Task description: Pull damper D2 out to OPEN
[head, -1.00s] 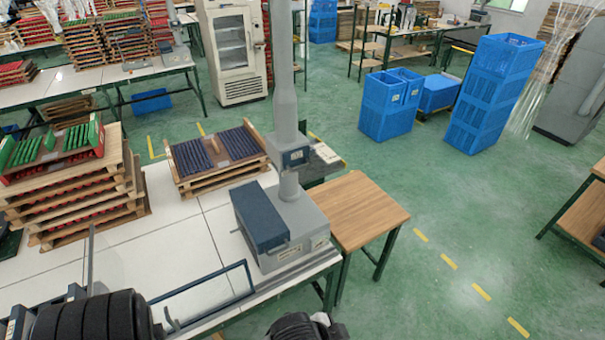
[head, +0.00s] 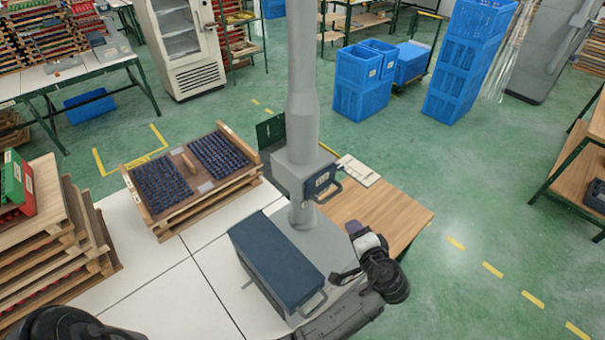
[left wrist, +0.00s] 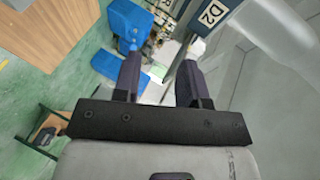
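Damper D2 (head: 320,183) is a dark blue plate with a pale label and a small handle, on the side of the upright grey duct (head: 302,120). In the left wrist view its D2 label (left wrist: 213,14) shows at the top, right of centre. My right gripper is not in view.
The duct rises from a grey housing with a blue box (head: 275,262) on the white table (head: 150,275). A wooden side table (head: 390,212) is to the right. A tray of dark parts (head: 190,172) lies left. Blue crates (head: 362,85) stand on the floor behind.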

